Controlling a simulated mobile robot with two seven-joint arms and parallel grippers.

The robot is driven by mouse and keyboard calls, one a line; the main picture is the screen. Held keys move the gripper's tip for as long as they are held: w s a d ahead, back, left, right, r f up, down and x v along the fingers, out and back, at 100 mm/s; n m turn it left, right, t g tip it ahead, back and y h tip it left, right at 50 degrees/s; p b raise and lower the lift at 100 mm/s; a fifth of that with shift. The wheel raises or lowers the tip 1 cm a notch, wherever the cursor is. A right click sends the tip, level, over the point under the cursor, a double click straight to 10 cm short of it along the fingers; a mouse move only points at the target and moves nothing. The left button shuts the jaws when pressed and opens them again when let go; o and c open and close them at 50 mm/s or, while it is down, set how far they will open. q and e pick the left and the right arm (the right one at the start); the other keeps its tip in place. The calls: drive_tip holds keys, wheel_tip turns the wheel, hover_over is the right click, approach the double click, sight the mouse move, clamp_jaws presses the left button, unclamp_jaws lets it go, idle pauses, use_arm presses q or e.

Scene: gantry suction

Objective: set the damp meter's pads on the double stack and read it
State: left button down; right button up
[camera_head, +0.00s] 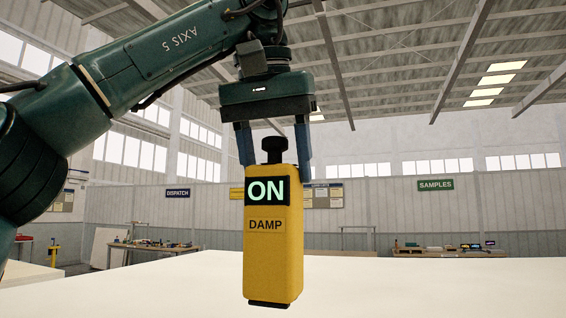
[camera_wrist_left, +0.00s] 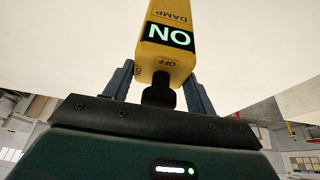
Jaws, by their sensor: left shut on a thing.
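The damp meter (camera_head: 272,265) is a tall yellow box with a black knob on top, a "DAMP" label and a dark screen that reads "ON" in green. My left gripper (camera_head: 273,150) is shut on its upper part, one blue finger on each side. The meter hangs upright in front of a pale flat surface (camera_head: 420,285); I cannot tell the gap below its dark base. In the left wrist view the meter (camera_wrist_left: 165,62) shows "ON" upside down, with "OFF" marked near the knob. The double stack cannot be made out. My right gripper is not in view.
The pale surface is bare where it shows. Far behind stand a bench with small items (camera_head: 450,252) under a "SAMPLES" sign (camera_head: 436,185) and another bench (camera_head: 155,247) near a "DISPATCH" sign (camera_head: 178,193).

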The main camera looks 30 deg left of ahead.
sight(273, 214)
use_arm(q)
drive_tip(key=shift+s+r, duration=0.1)
drive_tip(key=shift+s, duration=0.2)
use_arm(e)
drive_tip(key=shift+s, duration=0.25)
use_arm(q)
drive_tip(key=shift+f+b, duration=0.4)
drive_tip(key=shift+f, duration=0.2)
wheel_tip(273, 214, down, 4)
drive_tip(key=shift+r+b, duration=0.1)
drive_tip(key=shift+b, duration=1.15)
drive_tip(key=shift+f+b, duration=0.35)
drive_tip(key=shift+f, duration=0.6)
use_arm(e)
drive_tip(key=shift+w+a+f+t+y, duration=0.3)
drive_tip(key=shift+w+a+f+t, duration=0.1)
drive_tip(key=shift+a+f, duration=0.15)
